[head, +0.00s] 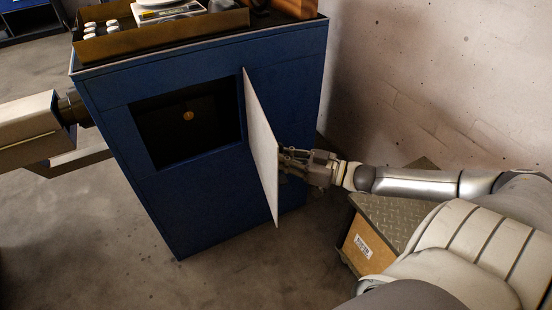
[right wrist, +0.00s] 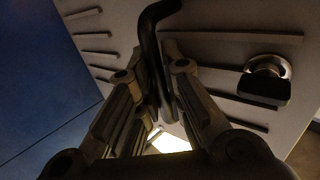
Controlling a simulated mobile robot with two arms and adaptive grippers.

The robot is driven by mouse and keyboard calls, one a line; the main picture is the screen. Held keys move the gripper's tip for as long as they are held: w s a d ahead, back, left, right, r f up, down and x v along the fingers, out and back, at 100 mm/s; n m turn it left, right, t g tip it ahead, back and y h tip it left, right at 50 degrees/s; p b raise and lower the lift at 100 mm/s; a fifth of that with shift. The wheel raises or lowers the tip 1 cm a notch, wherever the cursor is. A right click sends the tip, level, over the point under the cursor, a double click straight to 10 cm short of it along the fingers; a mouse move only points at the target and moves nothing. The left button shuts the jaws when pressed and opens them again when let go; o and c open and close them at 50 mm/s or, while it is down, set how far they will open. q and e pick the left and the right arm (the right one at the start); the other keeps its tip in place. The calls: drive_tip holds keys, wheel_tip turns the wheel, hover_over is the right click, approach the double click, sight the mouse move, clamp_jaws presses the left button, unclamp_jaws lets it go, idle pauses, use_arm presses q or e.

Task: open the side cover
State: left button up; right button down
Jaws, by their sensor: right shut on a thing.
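The side cover (head: 262,150) is a pale flat panel on the blue cabinet (head: 215,210). It stands swung open, roughly square to the cabinet face, right of a dark rectangular opening (head: 165,135) with a small orange-brown round spot inside. My right gripper (head: 285,163) is at the cover's outer face. There my right gripper (right wrist: 160,100) is shut on a black bent handle (right wrist: 150,45).
A tray (head: 165,42) with white pieces and a scale (head: 165,10) sits on the cabinet top. A wooden box with a dark metal top (head: 365,235) stands on the floor under my right arm. A pale wall (head: 450,70) is at right.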

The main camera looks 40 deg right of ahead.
drive_tip(key=shift+f, duration=0.1)
idle(0.3)
drive_tip(key=c, duration=1.5)
unclamp_jaws()
drive_tip(key=shift+s+d, duration=0.1)
drive_tip(key=shift+s, duration=0.05)
drive_tip(key=shift+v, duration=5.9)
